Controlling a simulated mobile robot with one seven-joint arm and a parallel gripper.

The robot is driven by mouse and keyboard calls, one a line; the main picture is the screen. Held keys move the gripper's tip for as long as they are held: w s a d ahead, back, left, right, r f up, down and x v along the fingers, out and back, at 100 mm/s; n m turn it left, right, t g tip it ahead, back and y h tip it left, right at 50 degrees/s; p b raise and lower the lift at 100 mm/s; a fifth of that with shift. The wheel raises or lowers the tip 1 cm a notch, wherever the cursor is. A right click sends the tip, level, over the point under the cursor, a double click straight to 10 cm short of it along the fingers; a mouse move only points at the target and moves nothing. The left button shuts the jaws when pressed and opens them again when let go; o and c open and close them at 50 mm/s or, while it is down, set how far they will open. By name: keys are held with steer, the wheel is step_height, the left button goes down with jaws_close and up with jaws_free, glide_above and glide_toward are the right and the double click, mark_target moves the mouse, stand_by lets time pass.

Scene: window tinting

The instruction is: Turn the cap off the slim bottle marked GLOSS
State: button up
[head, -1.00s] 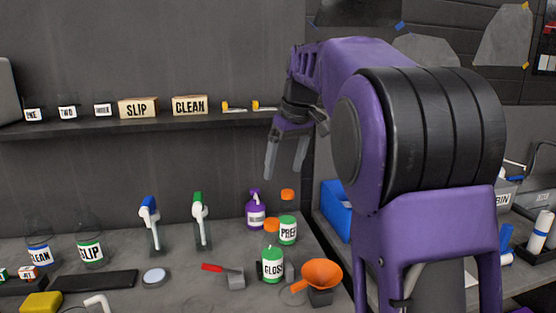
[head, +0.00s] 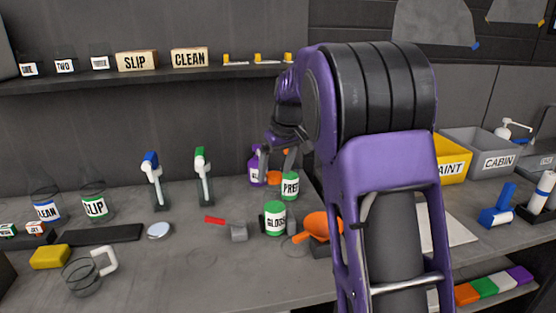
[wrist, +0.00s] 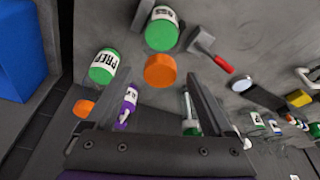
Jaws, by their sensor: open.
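The GLOSS bottle (head: 275,220) stands on the bench, green with a white label; it also shows at the top of the wrist view (wrist: 162,34). An orange cap (wrist: 160,70) shows just above it, with a visual gap between cap and green body; what links them is unclear. It also shows in the head view (head: 273,178). My gripper (head: 277,174) is open above the bottle, pointing down. In the wrist view the cap lies between my gripper's fingers (wrist: 157,78). Contact and exact height are unclear.
The PREP bottle (head: 290,187) stands close behind, with another orange cap (wrist: 84,108). A purple bottle (head: 256,168) is behind it.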

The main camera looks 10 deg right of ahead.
steer(key=shift+f, duration=0.25)
